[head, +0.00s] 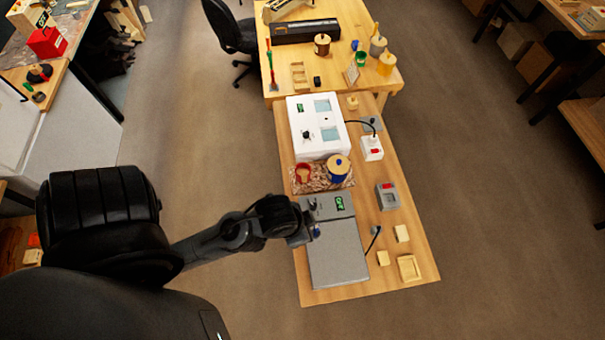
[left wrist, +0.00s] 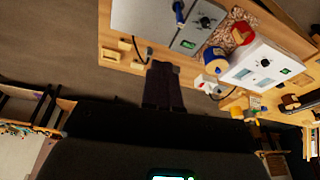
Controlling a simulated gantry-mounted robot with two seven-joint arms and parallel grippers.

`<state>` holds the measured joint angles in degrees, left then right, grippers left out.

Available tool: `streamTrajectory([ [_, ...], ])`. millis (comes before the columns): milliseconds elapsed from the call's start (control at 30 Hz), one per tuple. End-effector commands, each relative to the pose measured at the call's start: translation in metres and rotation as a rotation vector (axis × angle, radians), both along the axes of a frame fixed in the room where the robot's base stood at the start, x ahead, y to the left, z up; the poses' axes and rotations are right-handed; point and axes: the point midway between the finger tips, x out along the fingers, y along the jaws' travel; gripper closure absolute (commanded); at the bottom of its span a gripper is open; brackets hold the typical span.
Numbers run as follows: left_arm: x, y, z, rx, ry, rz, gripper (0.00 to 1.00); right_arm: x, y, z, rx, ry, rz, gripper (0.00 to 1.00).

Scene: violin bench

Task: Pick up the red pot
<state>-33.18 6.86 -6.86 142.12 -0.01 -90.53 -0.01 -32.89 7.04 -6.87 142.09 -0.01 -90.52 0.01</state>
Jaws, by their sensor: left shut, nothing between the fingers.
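The small red pot (head: 303,173) stands on a marbled slab in the middle of the bench, left of a blue pot with a wooden lid (head: 339,168). In the left wrist view the red pot (left wrist: 242,33) is at the upper right, beyond the blue pot (left wrist: 215,60). My left gripper (head: 310,236) is over the left edge of the grey hot plate (head: 340,255), nearer the camera than the red pot and apart from it. It is shut and empty. My right gripper is not in view.
A white unit (head: 303,143) with a knob and display stands behind the slab (head: 318,185). A grey switch box (head: 388,196), wooden blocks and a small wooden tray (head: 409,268) lie at the right. A rear table (head: 285,88) holds more containers.

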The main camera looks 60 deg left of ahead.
Motion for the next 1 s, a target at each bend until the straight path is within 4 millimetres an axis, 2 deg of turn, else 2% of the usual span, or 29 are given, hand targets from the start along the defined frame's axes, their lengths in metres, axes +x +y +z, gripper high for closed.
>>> streamTrajectory([
  [400,-0.0004,-0.0001,-0.0002,0.000,0.001,0.000,1.00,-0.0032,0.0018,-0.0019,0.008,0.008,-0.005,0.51],
  [733,-0.0004,-0.0001,-0.0004,0.000,0.001,0.000,0.53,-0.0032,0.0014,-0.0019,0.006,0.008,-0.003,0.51],
  [1000,-0.0004,-0.0001,-0.0020,0.001,0.002,-0.001,0.53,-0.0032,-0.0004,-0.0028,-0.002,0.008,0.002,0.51],
])
